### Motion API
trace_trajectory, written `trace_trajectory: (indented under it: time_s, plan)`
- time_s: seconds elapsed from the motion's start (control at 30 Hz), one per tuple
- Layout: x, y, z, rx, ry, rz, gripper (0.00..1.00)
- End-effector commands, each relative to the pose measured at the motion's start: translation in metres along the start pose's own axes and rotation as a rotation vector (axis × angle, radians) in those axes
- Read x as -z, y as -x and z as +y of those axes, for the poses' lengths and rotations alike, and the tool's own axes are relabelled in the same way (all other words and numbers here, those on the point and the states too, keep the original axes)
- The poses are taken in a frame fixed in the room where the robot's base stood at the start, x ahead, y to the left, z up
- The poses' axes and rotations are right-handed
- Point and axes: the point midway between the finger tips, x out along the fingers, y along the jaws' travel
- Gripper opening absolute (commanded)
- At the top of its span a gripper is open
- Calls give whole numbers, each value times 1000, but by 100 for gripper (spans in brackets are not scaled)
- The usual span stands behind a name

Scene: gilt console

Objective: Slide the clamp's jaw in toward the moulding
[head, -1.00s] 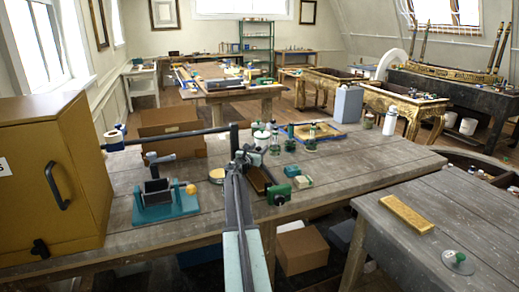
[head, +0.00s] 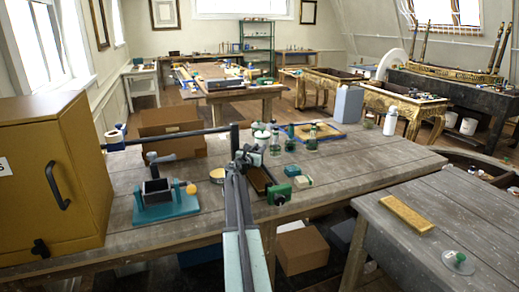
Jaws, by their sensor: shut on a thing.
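A clamp with a green end (head: 278,195) lies on the near workbench (head: 340,180), right of my arm. A brown strip that looks like the moulding (head: 259,180) lies beside it. My gripper (head: 241,160) is at the far left end of this strip, shut on a dark part that looks like the clamp's sliding jaw. My own arm and fingers cover much of this part, so the contact and any gap to the moulding cannot be made out.
A teal fixture (head: 165,205) stands left of my arm, and a long dark bar (head: 170,137) crosses behind it. A yellow cabinet (head: 50,175) closes off the left.

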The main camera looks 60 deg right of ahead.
Motion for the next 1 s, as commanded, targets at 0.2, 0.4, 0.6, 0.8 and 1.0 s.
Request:
trace_trajectory:
  time_s: [0.2,0.4,0.6,0.8,1.0]
  plan:
    - [0,-1,-1,2,0,0,0]
    - [0,-1,-2,3,0,0,0]
    - [0,-1,-2,3,0,0,0]
    - [0,7,-10,4,0,0,0]
    - [0,9,-12,3,0,0,0]
